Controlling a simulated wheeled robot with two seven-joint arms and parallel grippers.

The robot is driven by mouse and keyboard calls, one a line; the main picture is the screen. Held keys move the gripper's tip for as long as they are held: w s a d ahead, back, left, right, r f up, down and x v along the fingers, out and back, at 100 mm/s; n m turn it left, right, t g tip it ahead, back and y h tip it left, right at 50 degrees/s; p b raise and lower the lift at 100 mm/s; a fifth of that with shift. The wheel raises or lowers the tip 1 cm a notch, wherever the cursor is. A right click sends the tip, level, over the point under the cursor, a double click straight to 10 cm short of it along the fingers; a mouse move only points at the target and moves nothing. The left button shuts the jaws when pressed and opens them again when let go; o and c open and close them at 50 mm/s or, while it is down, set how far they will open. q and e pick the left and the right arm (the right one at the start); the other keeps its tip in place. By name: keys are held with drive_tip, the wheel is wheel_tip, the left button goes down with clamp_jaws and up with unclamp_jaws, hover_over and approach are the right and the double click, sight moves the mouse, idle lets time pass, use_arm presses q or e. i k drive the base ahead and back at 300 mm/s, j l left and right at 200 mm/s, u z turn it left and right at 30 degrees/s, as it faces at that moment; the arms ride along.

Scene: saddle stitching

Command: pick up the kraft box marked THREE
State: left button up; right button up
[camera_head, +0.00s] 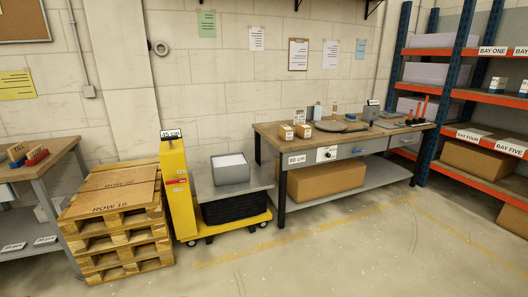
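Two small kraft-brown boxes stand side by side on the left end of the wooden workbench (345,139) at the back right. The left small box (286,133) and the right small box (304,131) carry pale markings too small to read, so I cannot tell whether either says THREE. A large plain brown box (326,182) sits on the bench's lower shelf, with no marking I can read. Neither of my grippers shows in this view.
A yellow lift cart (178,190) holding a grey bin (230,170) stands left of the bench, beside stacked pallets (117,240). A side table (38,175) is at far left. Orange-and-blue shelving (455,92) stands right. The front floor is clear.

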sight(285, 132)
drive_tip(key=i, duration=1.25)
drive_tip(key=i+j+z, duration=0.15)
drive_tip(key=i, duration=1.05)
